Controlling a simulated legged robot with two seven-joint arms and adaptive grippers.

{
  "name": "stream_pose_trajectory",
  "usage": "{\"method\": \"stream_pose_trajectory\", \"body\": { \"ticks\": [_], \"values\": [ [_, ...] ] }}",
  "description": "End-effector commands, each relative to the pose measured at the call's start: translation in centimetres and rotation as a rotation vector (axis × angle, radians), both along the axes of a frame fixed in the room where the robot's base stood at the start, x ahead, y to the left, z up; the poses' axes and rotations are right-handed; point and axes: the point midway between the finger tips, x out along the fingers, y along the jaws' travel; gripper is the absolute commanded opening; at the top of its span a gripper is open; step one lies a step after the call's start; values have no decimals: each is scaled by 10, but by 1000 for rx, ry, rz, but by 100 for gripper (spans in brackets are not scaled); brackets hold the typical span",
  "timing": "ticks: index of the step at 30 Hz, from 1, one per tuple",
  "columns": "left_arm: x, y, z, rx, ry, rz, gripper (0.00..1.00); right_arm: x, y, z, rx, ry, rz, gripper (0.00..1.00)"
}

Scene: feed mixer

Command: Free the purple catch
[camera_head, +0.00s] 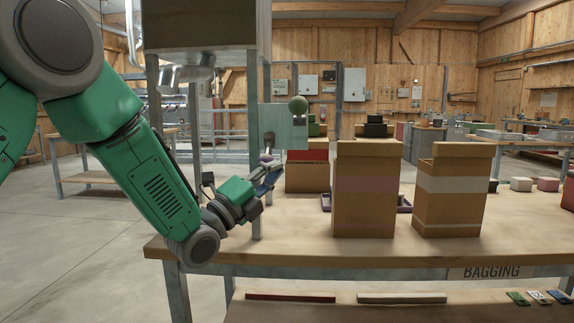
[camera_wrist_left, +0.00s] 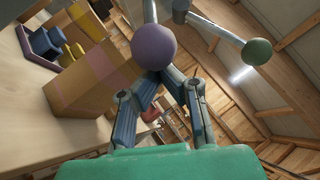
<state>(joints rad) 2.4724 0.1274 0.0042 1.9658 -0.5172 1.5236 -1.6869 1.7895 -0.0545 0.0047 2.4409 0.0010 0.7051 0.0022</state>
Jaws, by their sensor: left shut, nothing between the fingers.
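The purple catch shows as a round purple knob (camera_wrist_left: 155,46) on a short metal stem in the left wrist view. It covers the tips of my left gripper (camera_wrist_left: 160,82), whose fingers converge right beside it; contact cannot be told. In the head view my left gripper (camera_head: 270,174) is shut and empty, below a pale panel (camera_head: 283,128) on the mixer frame. My right gripper is not in view.
The mixer's metal post (camera_head: 254,205) stands close to my left gripper. Two cardboard sacks, one with a pink band (camera_head: 364,190) and one with a white band (camera_head: 453,185), stand on the wooden bench (camera_head: 310,245) to the right. The bench front is clear.

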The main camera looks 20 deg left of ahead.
Motion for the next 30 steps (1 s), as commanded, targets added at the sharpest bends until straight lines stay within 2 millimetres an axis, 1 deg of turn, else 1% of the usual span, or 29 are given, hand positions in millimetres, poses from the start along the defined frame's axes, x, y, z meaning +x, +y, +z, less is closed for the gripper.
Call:
{"method": "stream_pose_trajectory", "body": {
  "ticks": [1, 6, 14, 22, 30],
  "values": [
    [-1, 6, 0, 26, 3, -32, 0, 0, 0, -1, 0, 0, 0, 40],
    [-6, 20, -1, 100, 26, -165, 0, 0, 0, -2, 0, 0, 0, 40],
    [-10, 37, -1, 188, 53, -327, 0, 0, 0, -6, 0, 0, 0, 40],
    [-11, 47, 1, 188, 54, -332, 0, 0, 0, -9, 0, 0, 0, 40],
    [-11, 50, 2, 187, 53, -330, 0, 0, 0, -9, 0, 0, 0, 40]
  ]
}}
